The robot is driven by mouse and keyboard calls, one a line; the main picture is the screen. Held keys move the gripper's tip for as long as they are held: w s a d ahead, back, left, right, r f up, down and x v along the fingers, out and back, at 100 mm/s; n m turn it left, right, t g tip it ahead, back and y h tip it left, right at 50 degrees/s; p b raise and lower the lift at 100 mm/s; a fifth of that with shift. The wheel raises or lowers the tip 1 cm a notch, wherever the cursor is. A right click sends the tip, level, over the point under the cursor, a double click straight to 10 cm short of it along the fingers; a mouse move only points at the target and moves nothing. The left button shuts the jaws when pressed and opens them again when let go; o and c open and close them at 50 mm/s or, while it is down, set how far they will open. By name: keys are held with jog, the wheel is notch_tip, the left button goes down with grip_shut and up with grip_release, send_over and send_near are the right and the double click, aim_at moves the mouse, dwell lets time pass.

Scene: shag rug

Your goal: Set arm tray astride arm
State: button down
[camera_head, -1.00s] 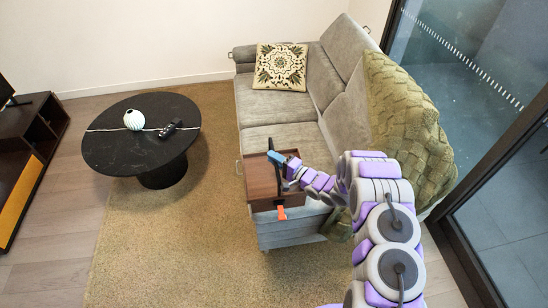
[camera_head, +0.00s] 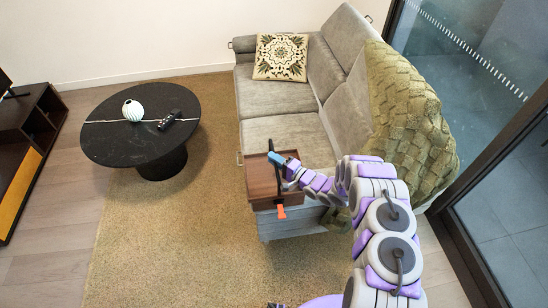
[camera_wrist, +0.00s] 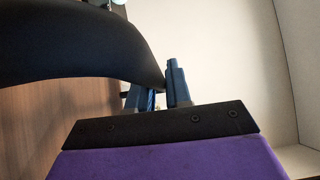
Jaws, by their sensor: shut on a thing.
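The arm tray (camera_head: 261,183) is a brown wooden tray with a dark handle-like band across it and an orange tip at its front edge. In the head view it lies over the sofa's near arm (camera_head: 290,226). I cannot tell whether it rests on the arm or hangs just above it. My gripper (camera_head: 284,161) is at the tray's far right side. In the wrist view its blue fingers (camera_wrist: 160,90) are shut at the end of the curved black band (camera_wrist: 75,45), with brown wood (camera_wrist: 35,125) below. The tray's underside is hidden.
The grey sofa (camera_head: 275,130) holds a patterned cushion (camera_head: 281,57) and a green knitted throw (camera_head: 405,125). A round black table (camera_head: 115,145) with a white vase (camera_head: 133,110) and a dark remote-like object (camera_head: 169,119) stands left. Rug (camera_head: 170,240) lies open between; glass doors are right.

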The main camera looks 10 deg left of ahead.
aim_at(304, 194)
jog(key=shift+f+b, duration=2.15)
jog(key=shift+f, duration=2.1)
jog(key=shift+f+b, duration=0.5)
jog(key=shift+f, duration=0.15)
jog(key=c, duration=1)
grip_release()
jog(key=shift+o, duration=0.2)
jog(key=shift+d, duration=0.1)
jog(key=p+v, duration=0.3)
jog(key=v, duration=1.4)
jog(key=shift+s+d, duration=0.1)
jog(key=shift+d, duration=0.05)
